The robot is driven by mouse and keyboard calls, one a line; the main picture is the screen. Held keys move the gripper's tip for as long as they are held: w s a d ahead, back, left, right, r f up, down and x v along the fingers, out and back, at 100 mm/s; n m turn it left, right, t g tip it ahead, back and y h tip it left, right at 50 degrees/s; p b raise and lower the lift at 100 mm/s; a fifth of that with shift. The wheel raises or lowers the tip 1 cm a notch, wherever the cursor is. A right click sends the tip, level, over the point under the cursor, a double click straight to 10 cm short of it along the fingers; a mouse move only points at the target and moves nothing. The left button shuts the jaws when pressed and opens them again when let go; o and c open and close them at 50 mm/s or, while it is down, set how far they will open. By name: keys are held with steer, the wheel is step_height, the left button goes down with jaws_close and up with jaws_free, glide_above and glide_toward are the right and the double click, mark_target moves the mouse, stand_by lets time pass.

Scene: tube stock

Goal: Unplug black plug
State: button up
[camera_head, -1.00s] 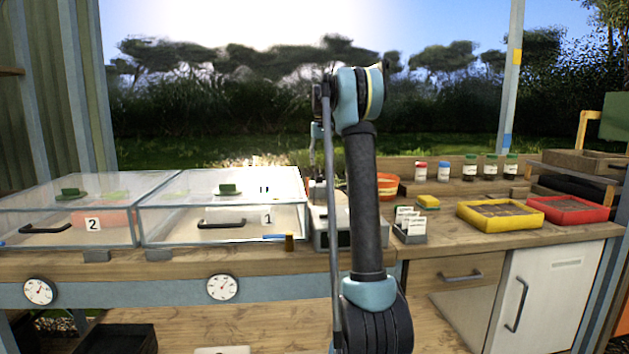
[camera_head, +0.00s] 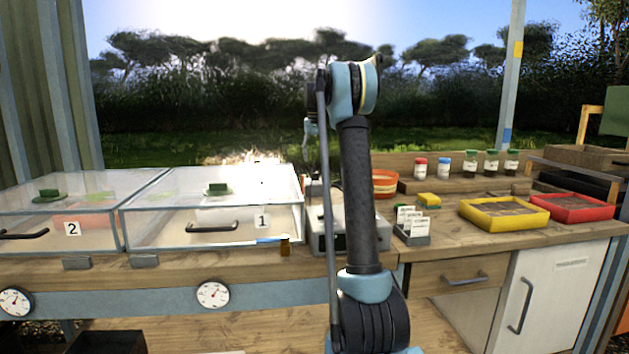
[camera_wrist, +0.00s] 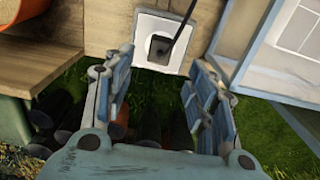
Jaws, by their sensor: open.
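The black plug (camera_wrist: 158,46) sits in a white wall socket plate (camera_wrist: 172,24) at the top middle of the wrist view. A dark cord runs up and right from it. My gripper (camera_wrist: 158,62) is open in the wrist view, one finger on each side of the picture, with nothing between the fingertips. The plug lies beyond the fingertips, roughly centred between them, and no contact shows. In the head view I cannot make out the plug or socket.
A wooden box (camera_wrist: 45,45) is at the left of the wrist view and a pale framed panel (camera_wrist: 285,45) at the right. In the head view, clear cases (camera_head: 210,222) stand left of my arm; a yellow tray (camera_head: 503,215) and a red tray (camera_head: 572,208) stand right.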

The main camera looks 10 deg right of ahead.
mark_target(315, 173)
steer(key=shift+f, duration=4.1)
jaws_close()
steer(key=shift+r, duration=2.85)
steer(key=shift+s+r, duration=0.1)
steer(key=shift+r, duration=0.05)
